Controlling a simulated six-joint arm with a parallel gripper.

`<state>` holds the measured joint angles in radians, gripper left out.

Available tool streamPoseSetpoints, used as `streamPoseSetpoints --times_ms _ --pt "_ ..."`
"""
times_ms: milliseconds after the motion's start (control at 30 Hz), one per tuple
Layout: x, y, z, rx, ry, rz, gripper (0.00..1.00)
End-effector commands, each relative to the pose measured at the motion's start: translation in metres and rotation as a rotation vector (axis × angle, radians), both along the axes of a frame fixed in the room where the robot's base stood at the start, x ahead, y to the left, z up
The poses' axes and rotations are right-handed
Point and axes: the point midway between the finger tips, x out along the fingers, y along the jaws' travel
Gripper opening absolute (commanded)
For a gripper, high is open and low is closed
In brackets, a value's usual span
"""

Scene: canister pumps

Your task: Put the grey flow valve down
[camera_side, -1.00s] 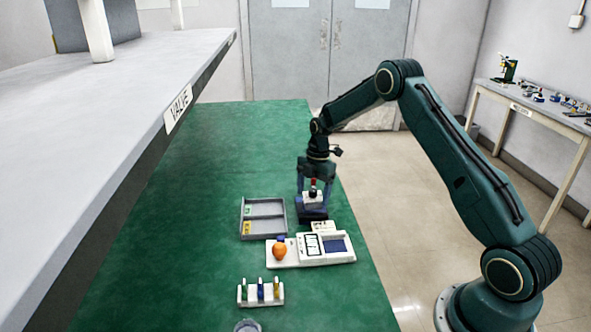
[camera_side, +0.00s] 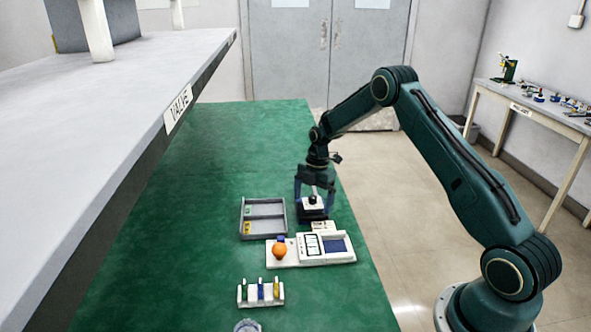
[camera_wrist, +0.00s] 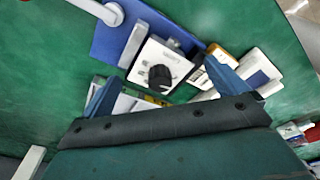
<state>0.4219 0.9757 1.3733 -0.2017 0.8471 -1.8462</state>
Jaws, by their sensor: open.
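A pale grey-white block with a black round knob, which looks like the flow valve (camera_wrist: 161,66), lies at a blue pad (camera_wrist: 120,38) in the wrist view. In the side view the valve (camera_side: 312,203) is low between the fingers, over a dark base (camera_side: 313,214). My gripper (camera_side: 314,198) is open around it, pointing down. In the wrist view my gripper (camera_wrist: 160,72) has blue fingers spread, one on each side of the valve. The valve appears to rest on the surface; its underside is hidden.
A grey two-compartment tray (camera_side: 242,222) stands left of the gripper. A white panel (camera_side: 347,257) with an orange ball (camera_side: 279,250) lies in front. A white rack (camera_side: 241,296) with several coloured pieces stands nearer. The green table (camera_side: 195,180) is clear at left.

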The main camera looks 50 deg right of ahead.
Motion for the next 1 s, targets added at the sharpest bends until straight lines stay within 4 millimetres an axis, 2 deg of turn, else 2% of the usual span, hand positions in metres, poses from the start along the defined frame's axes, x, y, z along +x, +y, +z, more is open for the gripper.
streamPoseSetpoints --times_ms 167,367,1000 --pt "0.0 0.0 0.002 0.0 0.0 0.0 0.98" --pt "0.001 -0.002 0.014 -0.001 -0.003 0.0 0.98" --pt "0.001 -0.016 0.106 0.0 -0.006 -0.002 0.98"
